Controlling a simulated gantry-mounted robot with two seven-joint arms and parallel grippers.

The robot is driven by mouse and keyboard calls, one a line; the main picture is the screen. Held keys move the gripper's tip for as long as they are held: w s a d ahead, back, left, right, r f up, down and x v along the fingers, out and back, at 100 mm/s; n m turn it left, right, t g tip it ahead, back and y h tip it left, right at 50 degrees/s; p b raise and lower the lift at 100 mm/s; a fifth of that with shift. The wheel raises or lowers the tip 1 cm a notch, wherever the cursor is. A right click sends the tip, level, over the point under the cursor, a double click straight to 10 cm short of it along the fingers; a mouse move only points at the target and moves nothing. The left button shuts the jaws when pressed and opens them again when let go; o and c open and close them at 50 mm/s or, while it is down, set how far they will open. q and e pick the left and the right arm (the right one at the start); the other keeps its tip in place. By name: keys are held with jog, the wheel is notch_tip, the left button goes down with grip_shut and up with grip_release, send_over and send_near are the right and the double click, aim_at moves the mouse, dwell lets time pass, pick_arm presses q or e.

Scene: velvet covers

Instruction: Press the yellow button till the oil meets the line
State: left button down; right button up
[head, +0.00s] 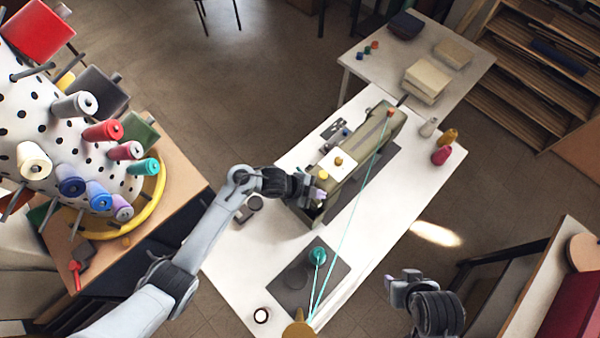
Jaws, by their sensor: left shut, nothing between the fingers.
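A long olive-green machine, looking like a sewing machine (372,138), stands on the white table. A white plate (333,170) sits on it. A yellow button (338,161) is on this plate, and a second small yellow piece shows at its lower left edge, close to my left gripper. My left gripper (320,196) is shut and empty, beside the plate at the machine's near end, apart from the yellow button. My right gripper (391,282) is off the table's right side, far from the machine; its fingers are too small to read. I cannot make out the oil or a line.
Teal thread runs from the machine's far end to a teal spool (318,255) on a dark mat (335,270) and a brass cone (298,328). A pegboard of coloured spools (65,130) stands left. Pink (441,156) and gold spools stand at the table's right edge.

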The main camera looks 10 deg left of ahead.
pick_arm(q)
notch_tip(320, 180, up, 9)
jog(key=t, duration=0.2)
send_over(321, 175)
jog(key=shift+m, duration=0.3)
jog(key=shift+f, duration=0.1)
notch_tip(321, 175, down, 7)
jog(key=b, duration=0.7)
jog(key=shift+a, duration=0.1)
jog(key=shift+f+b, duration=0.7)
jog(key=shift+f, duration=0.15)
jog(key=shift+f, duration=0.15)
dwell(0.6)
jog(key=shift+f, duration=0.3)
